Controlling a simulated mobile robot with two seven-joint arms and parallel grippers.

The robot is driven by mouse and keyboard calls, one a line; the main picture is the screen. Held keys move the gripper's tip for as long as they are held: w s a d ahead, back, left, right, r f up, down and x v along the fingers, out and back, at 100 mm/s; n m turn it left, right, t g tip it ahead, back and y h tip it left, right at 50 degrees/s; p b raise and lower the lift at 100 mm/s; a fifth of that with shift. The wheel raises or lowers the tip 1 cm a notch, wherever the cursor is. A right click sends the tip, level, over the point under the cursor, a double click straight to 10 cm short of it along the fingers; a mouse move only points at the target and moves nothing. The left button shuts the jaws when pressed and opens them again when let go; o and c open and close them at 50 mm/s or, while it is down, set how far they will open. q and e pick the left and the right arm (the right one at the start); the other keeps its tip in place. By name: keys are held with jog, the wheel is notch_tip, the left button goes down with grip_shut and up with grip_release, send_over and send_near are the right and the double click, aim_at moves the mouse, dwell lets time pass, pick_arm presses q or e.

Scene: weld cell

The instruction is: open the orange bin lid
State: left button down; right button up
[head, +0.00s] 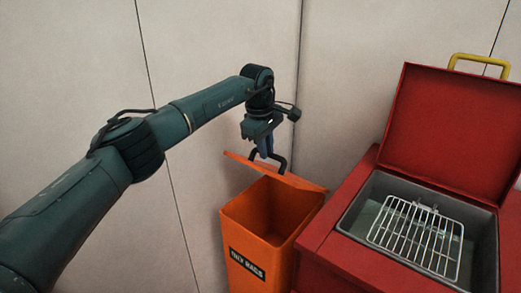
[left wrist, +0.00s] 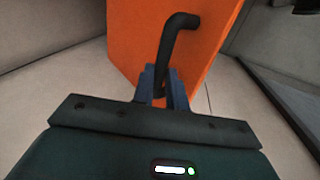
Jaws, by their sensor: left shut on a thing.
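The orange bin (head: 262,215) stands against the wall with a dark label on its front. Its lid (head: 290,180) is tilted up at the back, and the bin's mouth shows open below it. A black bent handle (head: 281,163) is on the lid. My left gripper (head: 265,153) is above the lid, its blue fingers shut on the handle. In the left wrist view the fingers (left wrist: 162,88) close around the lower part of the black handle (left wrist: 180,22), with the orange lid (left wrist: 215,30) behind it. My right gripper is not in view.
A red cabinet (head: 335,250) stands to the right of the bin, close beside it. Its red lid (head: 450,130) with a yellow handle (head: 478,66) is raised, and a wire rack (head: 418,235) sits in the grey basin. Pale wall panels (head: 200,60) are behind.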

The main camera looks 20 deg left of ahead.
pick_arm(q)
jog(key=shift+w+d+f, duration=0.2)
jog(key=shift+d+f, duration=0.05)
jog(key=shift+f, duration=0.05)
jog(key=c, duration=1.8)
grip_release()
jog(key=shift+w, duration=0.1)
jog(key=shift+o, duration=0.9)
jog(key=shift+w+f, duration=0.2)
jog(key=shift+w, duration=0.05)
jog(key=shift+o, duration=1.1)
jog(key=shift+r, duration=0.35)
jog(key=shift+a+r, duration=0.1)
jog(key=shift+r, duration=0.25)
notch_tip(320, 180, up, 12)
jog(key=s, duration=0.2)
jog(key=shift+s+a, duration=0.25)
jog(key=shift+a, duration=0.1)
jog(key=shift+f, duration=0.1)
